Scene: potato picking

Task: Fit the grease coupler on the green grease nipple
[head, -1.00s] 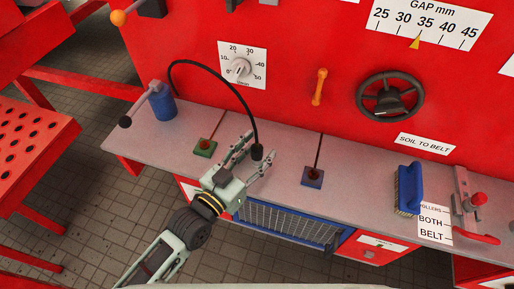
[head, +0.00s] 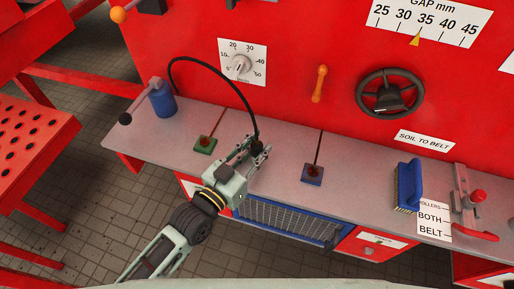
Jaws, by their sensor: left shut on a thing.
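My left gripper (head: 256,154) is over the grey shelf and is shut on the grease coupler (head: 257,147), the dark end piece of a black hose. The fingers partly hide the coupler. The green grease nipple (head: 205,145) is a green block with a brown top on the shelf, to the left of the gripper and apart from it. A similar blue block (head: 312,175) with a brown top sits to the right. My right gripper is not in view.
The black hose (head: 215,72) arches from the blue grease pump (head: 163,101) at the shelf's left. A blue brush (head: 409,186) and a red-handled lever (head: 473,202) stand at the right. The red panel (head: 290,50) with a dial and handwheel rises behind the grey shelf (head: 360,180).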

